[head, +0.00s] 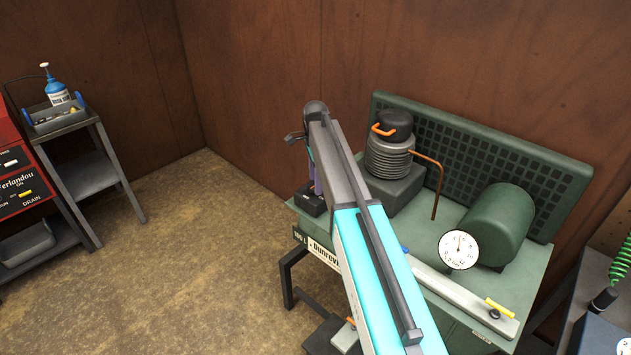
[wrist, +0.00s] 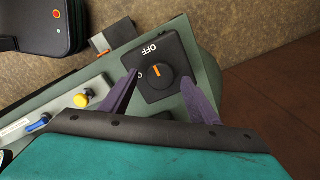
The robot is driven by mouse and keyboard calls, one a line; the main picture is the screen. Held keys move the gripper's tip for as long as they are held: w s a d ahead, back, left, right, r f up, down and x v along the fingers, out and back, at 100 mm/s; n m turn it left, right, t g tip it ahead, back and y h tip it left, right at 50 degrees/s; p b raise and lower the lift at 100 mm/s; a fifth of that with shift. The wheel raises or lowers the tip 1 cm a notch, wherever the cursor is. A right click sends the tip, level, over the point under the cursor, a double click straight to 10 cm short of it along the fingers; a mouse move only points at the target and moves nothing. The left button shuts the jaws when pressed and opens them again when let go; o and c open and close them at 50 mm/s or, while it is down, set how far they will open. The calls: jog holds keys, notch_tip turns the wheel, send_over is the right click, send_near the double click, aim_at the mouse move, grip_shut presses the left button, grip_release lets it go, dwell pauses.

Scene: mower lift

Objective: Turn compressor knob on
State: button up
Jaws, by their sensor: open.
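The compressor (head: 470,215) is a green bench unit with a tank, a gauge and a finned pump, at the right in the head view. The compressor knob (wrist: 161,77) is a round black dial with an orange pointer line on a black plate, in the wrist view. The letters OFF are above it, and the orange line points roughly toward them. A second label is partly hidden by the left finger. My gripper (wrist: 160,102) is open, its two purple fingers on either side of the knob; I cannot tell whether they touch it. In the head view my arm hides much of the compressor's near side.
A yellow knob (wrist: 81,101) and a blue lever (wrist: 38,124) sit along the compressor's panel. A white round gauge (head: 459,249) stands on the compressor. A grey cart (head: 88,170) with a bottle is at the far left. The floor (head: 190,260) between is clear.

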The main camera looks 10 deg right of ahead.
jog(key=shift+f, duration=0.75)
jog(key=c, duration=1)
